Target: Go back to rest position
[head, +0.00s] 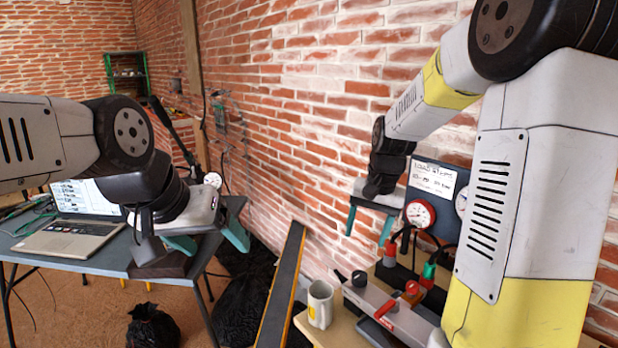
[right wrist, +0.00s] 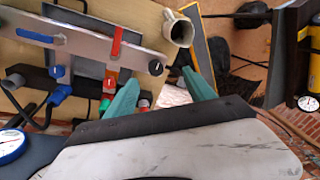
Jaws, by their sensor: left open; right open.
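My left gripper (head: 208,243) is in the head view at the left, its two green fingers apart and nothing between them. It hangs in front of the right end of the grey table. My right gripper (head: 368,228) is in the head view right of centre, above the wooden bench, with its green fingers spread and empty. In the right wrist view its two fingers (right wrist: 162,95) stand apart, with the manifold and mug beyond them.
A metal manifold (head: 382,310) with red and black handles sits on the bench beside a white mug (head: 320,303). Gauges (head: 419,213) and a sign (head: 433,178) stand behind. A laptop (head: 75,238) is on the grey table (head: 100,264). Black bags (head: 152,327) lie on the floor.

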